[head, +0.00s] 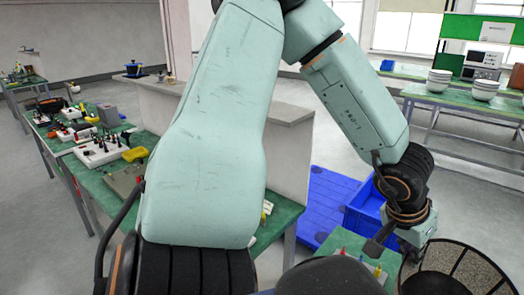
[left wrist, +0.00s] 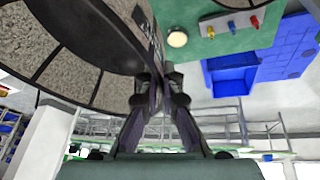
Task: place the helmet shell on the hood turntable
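A large round shell with a dark rim, a speckled inside and dark ribs, which I take for the helmet shell (head: 448,262), shows open side up at the lower right of the head view. It also fills the upper left of the left wrist view (left wrist: 60,22). My left gripper (head: 412,245) is at its left edge. In the left wrist view the fingers (left wrist: 157,88) come together on its dark rim and look shut on it. The fingertips are partly hidden. I cannot make out the hood turntable. My right gripper is not in view.
A green bench with small coloured parts (head: 345,252) lies beside the gripper. A blue bin (head: 366,212) and blue pallet (head: 325,205) are on the floor behind. A cluttered green bench (head: 95,180) stands left. My left arm hides the middle.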

